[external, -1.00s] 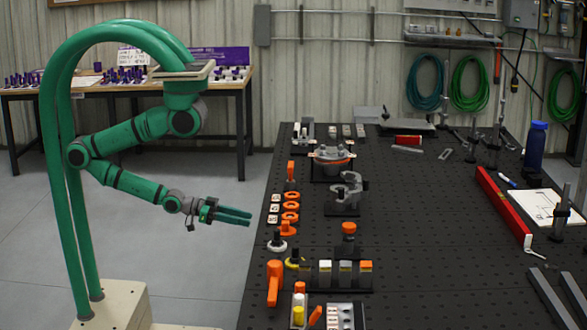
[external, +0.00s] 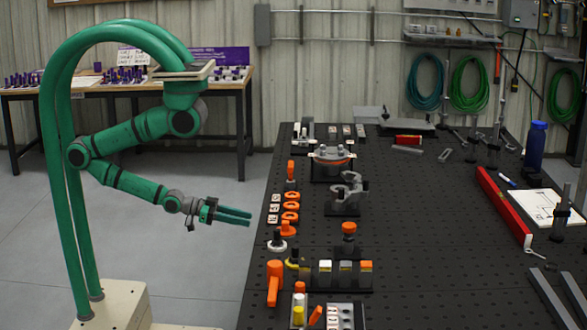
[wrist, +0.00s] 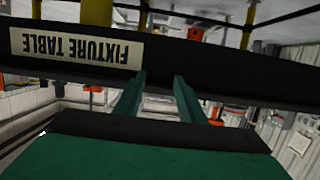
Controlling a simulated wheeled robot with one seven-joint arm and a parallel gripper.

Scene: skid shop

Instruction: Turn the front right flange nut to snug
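A grey flange assembly (external: 331,153) with an orange ring stands on a dark block toward the far left of the black fixture table (external: 420,230). Its nuts are too small to tell apart, so I cannot pick out the front right flange nut. My gripper (external: 249,218) is off the table's left edge, well to the left of and nearer than the flange assembly. Its two green fingers are apart and empty. In the wrist view my gripper (wrist: 160,77) points at the table's dark edge, with an upside-down FIXTURE TABLE label (wrist: 76,48).
Orange rings (external: 290,206) and an orange-handled tool (external: 274,282) line the table's left side. A red bar (external: 504,206) lies at the right.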

